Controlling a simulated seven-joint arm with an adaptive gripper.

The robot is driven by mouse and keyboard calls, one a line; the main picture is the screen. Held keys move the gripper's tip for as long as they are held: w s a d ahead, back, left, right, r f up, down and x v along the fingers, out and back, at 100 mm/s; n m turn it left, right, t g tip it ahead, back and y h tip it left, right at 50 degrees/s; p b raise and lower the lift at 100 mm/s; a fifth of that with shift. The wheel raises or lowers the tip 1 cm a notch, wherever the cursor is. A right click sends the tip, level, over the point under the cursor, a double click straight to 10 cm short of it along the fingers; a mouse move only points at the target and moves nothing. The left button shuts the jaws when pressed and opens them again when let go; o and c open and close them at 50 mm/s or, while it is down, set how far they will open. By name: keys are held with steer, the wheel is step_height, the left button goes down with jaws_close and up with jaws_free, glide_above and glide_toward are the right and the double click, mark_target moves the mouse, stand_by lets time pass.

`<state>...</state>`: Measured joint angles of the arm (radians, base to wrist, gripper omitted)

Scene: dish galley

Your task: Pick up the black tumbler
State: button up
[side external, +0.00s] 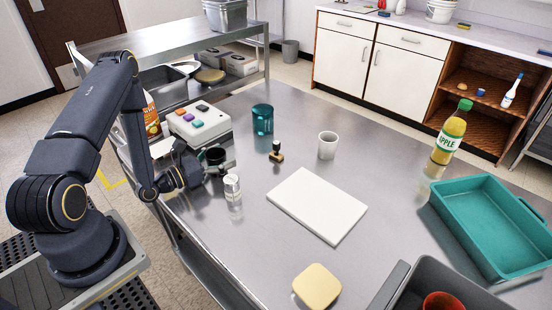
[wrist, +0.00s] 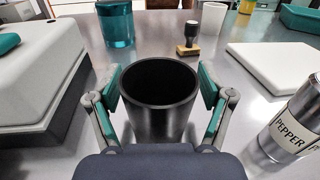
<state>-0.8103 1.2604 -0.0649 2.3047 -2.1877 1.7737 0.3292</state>
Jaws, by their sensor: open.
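The black tumbler (wrist: 158,110) stands upright on the steel table, in the middle of the wrist view with its open mouth up. In the side external view the black tumbler (side external: 216,156) shows only in part, at my gripper (side external: 214,168). In the wrist view my gripper (wrist: 159,88) is open, with one green-padded finger on the left and one on the right of the tumbler. The tumbler is between the fingers. Whether the pads touch its wall I cannot tell. The tumbler's lower part is hidden by my gripper's body.
A pepper shaker (wrist: 292,122) stands close on the right. A grey box with coloured buttons (side external: 200,122) is close on the left. Behind are a teal cup (side external: 262,120), a stamp (side external: 276,153) and a white cup (side external: 327,146). A white board (side external: 317,205) lies to the right.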

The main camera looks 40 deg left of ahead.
steer(key=shift+w, duration=0.2)
steer(key=c, duration=1.1)
steer(key=shift+r, duration=0.1)
